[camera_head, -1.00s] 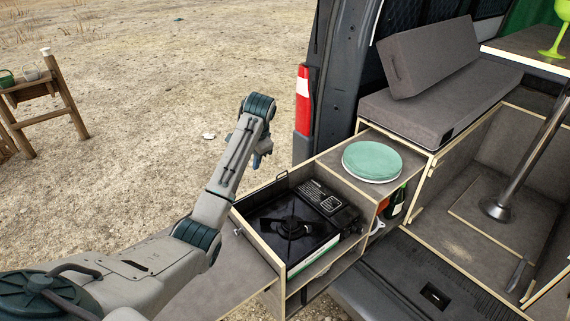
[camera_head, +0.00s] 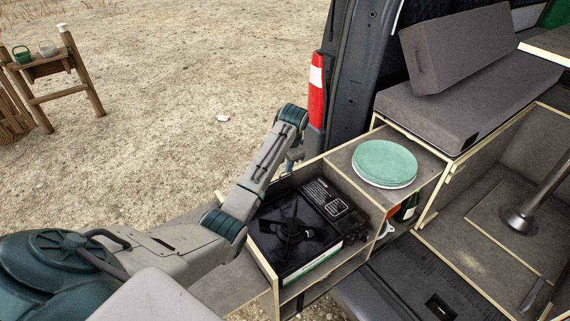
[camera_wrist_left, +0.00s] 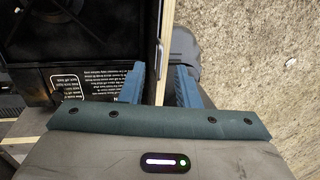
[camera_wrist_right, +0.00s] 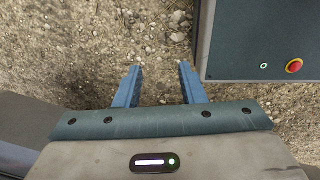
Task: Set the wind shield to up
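The black camping stove (camera_head: 292,232) sits in the wood-edged kitchen box at the van's rear. A thin wood-edged panel (camera_head: 312,171), which looks like the wind shield, borders the stove's far side. Its pale edge and a metal handle or latch show in the left wrist view (camera_wrist_left: 163,52). My left gripper (camera_head: 294,157) is over this edge. In the left wrist view (camera_wrist_left: 160,82) its blue fingers are open, with the edge between them; I cannot tell whether they touch it. My right gripper (camera_wrist_right: 158,82) is open and empty above the ground.
Green plates (camera_head: 385,162) lie on the box top right of the stove. A bottle (camera_head: 406,208) stands beneath. Grey cushions (camera_head: 460,85) and a metal table post (camera_head: 545,190) are farther right. Beyond the panel is open gravel. A wooden stand (camera_head: 55,68) is far left.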

